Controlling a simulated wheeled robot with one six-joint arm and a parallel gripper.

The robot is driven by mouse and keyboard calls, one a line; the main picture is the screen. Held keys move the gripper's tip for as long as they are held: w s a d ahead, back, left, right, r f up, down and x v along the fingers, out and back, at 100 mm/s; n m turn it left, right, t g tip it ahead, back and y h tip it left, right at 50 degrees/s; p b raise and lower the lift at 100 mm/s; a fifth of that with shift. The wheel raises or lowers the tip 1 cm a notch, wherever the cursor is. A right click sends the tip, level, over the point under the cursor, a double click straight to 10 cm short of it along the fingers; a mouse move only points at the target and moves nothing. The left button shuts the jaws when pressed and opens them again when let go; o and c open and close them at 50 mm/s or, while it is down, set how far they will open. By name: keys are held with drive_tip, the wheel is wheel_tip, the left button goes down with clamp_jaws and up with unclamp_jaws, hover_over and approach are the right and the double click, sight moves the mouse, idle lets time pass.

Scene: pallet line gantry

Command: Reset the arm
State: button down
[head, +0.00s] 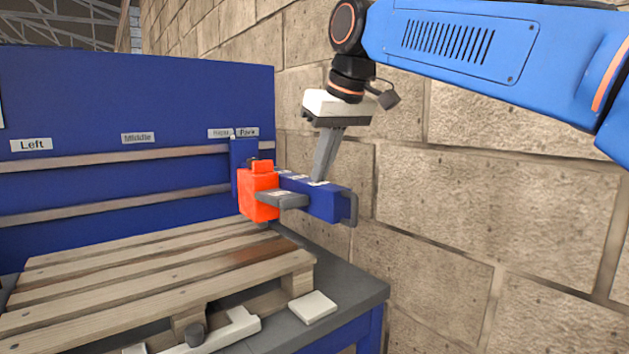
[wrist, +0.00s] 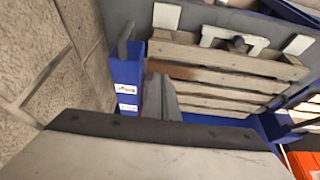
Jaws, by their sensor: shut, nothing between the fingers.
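My arm is blue and reaches in from the upper right of the head view. My gripper (head: 320,178) hangs down from its white and dark body, with the grey fingers together and empty. The fingertips show at the top of the blue housing (head: 325,204) of an orange tool head (head: 259,192); whether they touch it, I cannot tell. In the wrist view my gripper (wrist: 161,84) points away from the camera, with the labelled blue housing (wrist: 127,76) just left of the fingers. The near side of the gripper hides part of the scene there.
A wooden pallet (head: 150,275) lies on a grey-topped table (head: 352,288) below. A blue panel (head: 90,95) with label plates stands behind it. A stone wall (head: 460,195) runs along the right side. A white pad (head: 312,307) lies on the table's right part.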

drive_tip(key=shift+s+d+r, duration=0.1)
drive_tip(key=shift+s+r, duration=0.05)
drive_tip(key=shift+r, duration=0.05)
drive_tip(key=s+d+f+m+h, duration=0.1)
drive_tip(key=s+d+f+m, duration=0.1)
drive_tip(key=s+d+f, duration=0.45)
drive_tip(key=s+d+f+m, duration=0.1)
drive_tip(key=s+d+f, duration=0.2)
drive_tip(key=d+f, duration=0.6)
drive_tip(key=s+d+f+m, duration=0.1)
drive_tip(key=s+d+f, duration=0.1)
drive_tip(key=s+f, duration=0.2)
drive_tip(key=s+d+f+m+h, duration=0.1)
drive_tip(key=s+d+f, duration=0.2)
drive_tip(key=f, duration=0.8)
drive_tip(key=s+d+f+m, duration=0.1)
drive_tip(key=s+d+f, duration=0.2)
drive_tip(key=s+f, duration=0.3)
drive_tip(key=shift+s+f+m+t+h, duration=0.15)
drive_tip(key=shift+f+m+t+h, duration=0.2)
drive_tip(key=shift+f, duration=0.4)
